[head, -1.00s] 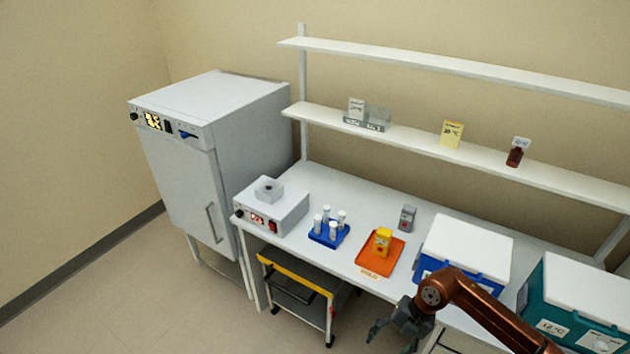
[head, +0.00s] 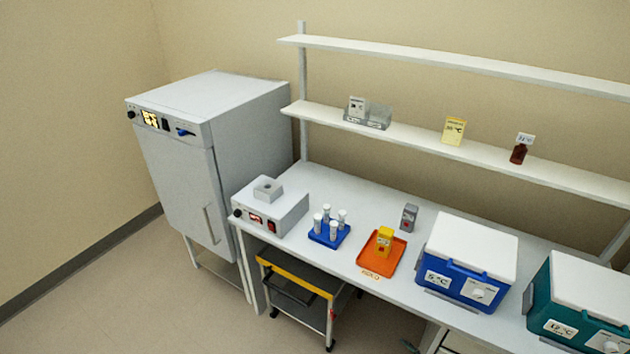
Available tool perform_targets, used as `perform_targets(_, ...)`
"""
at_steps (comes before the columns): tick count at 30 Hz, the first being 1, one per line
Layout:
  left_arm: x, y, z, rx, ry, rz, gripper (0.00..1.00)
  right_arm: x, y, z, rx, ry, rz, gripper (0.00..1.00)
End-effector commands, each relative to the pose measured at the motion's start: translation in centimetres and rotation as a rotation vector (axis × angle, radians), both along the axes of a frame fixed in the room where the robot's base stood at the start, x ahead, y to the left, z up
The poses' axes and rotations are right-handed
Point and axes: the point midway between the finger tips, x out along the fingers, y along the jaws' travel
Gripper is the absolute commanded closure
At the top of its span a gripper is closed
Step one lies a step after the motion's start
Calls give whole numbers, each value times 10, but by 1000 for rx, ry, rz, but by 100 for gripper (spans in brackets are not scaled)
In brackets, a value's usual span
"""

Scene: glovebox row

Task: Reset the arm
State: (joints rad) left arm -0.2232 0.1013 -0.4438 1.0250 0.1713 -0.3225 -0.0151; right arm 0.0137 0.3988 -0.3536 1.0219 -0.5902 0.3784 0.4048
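Neither of my grippers can be made out in the head view, and no arm reaches over the bench (head: 365,211). A small dark patch near the bottom edge, in front of the bench, is too small to identify. On the bench, an orange tray (head: 372,263) holds a yellow box (head: 385,239). A blue rack (head: 327,238) with several white-capped tubes stands to the left of the tray. A grey box-shaped device (head: 270,212) sits at the bench's left end.
A blue cooler (head: 464,260) and a teal cooler (head: 578,300) stand on the right. A small grey item (head: 409,216) is behind the tray. A tall grey cabinet (head: 183,160) stands left. A cart (head: 298,290) is under the bench. Shelves (head: 450,150) hold small containers. Floor at left is clear.

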Motion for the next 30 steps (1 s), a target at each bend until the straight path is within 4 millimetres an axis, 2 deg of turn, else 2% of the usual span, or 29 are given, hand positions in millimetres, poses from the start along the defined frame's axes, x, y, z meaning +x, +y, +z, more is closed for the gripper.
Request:
perform_targets(1,-16,13,-13,19,25,12,100,-20,-13,-34,1,58,-68,38)
perform_targets(5,-49,42,-34,61,72,38,100,-74,-45,-105,-8,199,-220,38)
perform_targets(6,-60,50,-40,72,87,45,100,-94,-52,-125,-13,244,-262,38)
perform_targets(11,-103,79,-61,114,146,70,100,-180,-73,-200,-28,431,-409,38)
perform_targets(12,-114,85,-66,123,161,77,100,-205,-76,-217,-33,481,-441,38)
perform_targets(14,-129,94,-72,136,182,86,100,-241,-78,-240,-38,552,-485,38)
perform_targets(15,-140,100,-76,144,196,90,100,-267,-78,-255,-40,602,-514,38)
perform_targets(17,-156,108,-81,158,218,98,100,-307,-77,-274,-45,677,-553,38)
perform_targets(21,-193,125,-91,182,264,114,100,-398,-67,-311,-52,847,-628,38)
perform_targets(24,-214,134,-96,195,292,124,100,-453,-57,-327,-53,950,-666,38)
perform_targets(27,-230,139,-99,204,312,130,100,-492,-48,-335,-53,1025,-690,38)
perform_targets(30,-238,143,-100,210,323,133,100,-516,-41,-339,-50,1070,-705,38)
